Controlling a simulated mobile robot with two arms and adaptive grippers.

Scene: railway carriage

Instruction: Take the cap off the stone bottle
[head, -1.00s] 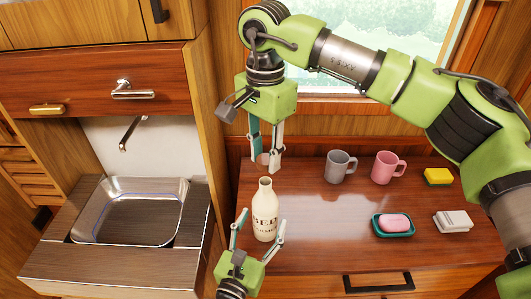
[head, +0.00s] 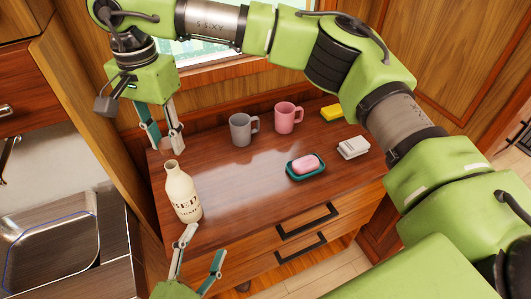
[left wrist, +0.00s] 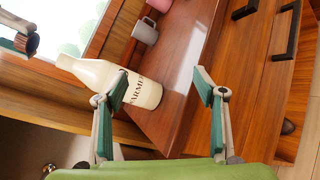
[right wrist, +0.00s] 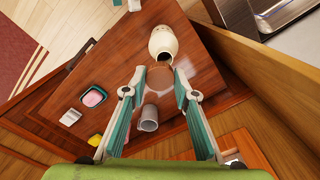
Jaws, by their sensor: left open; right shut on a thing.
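The cream stone bottle (head: 183,194) stands upright on the wooden counter near its left end, its mouth bare. My left gripper (head: 203,246) is open in front of it, apart from it in the head view; in the left wrist view the bottle (left wrist: 148,92) shows partly behind one finger. My right gripper (head: 164,140) hangs behind and above the bottle, shut on the round brown cap (right wrist: 160,77), which is clear of the bottle neck.
Behind stand a grey mug (head: 241,130) and a pink mug (head: 286,118). To the right are pink soap on a teal dish (head: 305,167), a white block (head: 352,148) and a yellow sponge (head: 332,113). A sink (head: 50,245) lies left. The counter's middle is clear.

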